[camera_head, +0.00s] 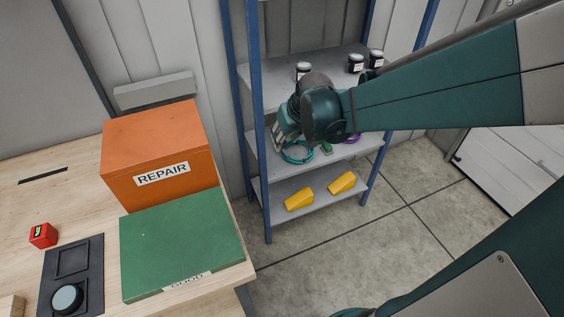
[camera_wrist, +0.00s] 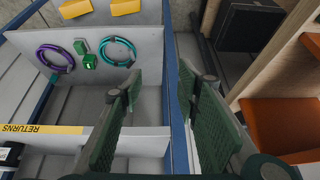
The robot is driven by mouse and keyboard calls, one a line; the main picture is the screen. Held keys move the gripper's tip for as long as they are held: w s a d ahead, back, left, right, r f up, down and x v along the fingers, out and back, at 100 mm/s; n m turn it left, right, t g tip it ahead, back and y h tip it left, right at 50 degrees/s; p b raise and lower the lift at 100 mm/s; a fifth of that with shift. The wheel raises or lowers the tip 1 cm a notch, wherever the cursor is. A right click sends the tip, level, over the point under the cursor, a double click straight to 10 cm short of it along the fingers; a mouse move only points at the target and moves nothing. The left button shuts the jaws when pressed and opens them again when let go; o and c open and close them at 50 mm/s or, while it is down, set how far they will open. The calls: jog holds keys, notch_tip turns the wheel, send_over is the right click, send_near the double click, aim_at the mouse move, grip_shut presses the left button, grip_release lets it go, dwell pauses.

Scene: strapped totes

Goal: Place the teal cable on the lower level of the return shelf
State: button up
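The teal cable (camera_head: 297,153) is a coiled ring lying on the middle level of the blue-posted shelf. It also shows as a full ring in the wrist view (camera_wrist: 118,52). A yellow "RETURNS" label (camera_wrist: 50,130) marks the front edge of the level with the jars. The shelf's lowest visible level (camera_head: 272,190) holds two yellow blocks. My gripper (camera_wrist: 158,80) is open, with nothing between its green-padded fingers. In the wrist view the teal cable lies beyond the left fingertip, apart from it. In the head view my wrist hides most of the gripper.
A purple cable (camera_wrist: 55,58) and green pieces (camera_wrist: 86,54) lie beside the teal one. Jars (camera_head: 356,63) stand on the level above; yellow blocks (camera_head: 299,199) lie below. Blue posts (camera_head: 258,110) bound the shelf. An orange REPAIR box (camera_head: 160,148) and green box (camera_head: 180,240) stand left.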

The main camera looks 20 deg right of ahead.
jog(key=s+a+r, duration=0.2)
jog(key=s+a, duration=0.1)
jog(key=s, duration=0.4)
jog(key=s+a+r+t, duration=0.1)
jog(key=s+a+r, duration=0.1)
jog(key=s, duration=0.4)
jog(key=s+a+r, duration=0.3)
jog(key=s+r, duration=0.1)
jog(key=s, duration=0.3)
jog(key=shift+s+a+r+t, duration=0.2)
jog(key=shift+s+a+t, duration=0.1)
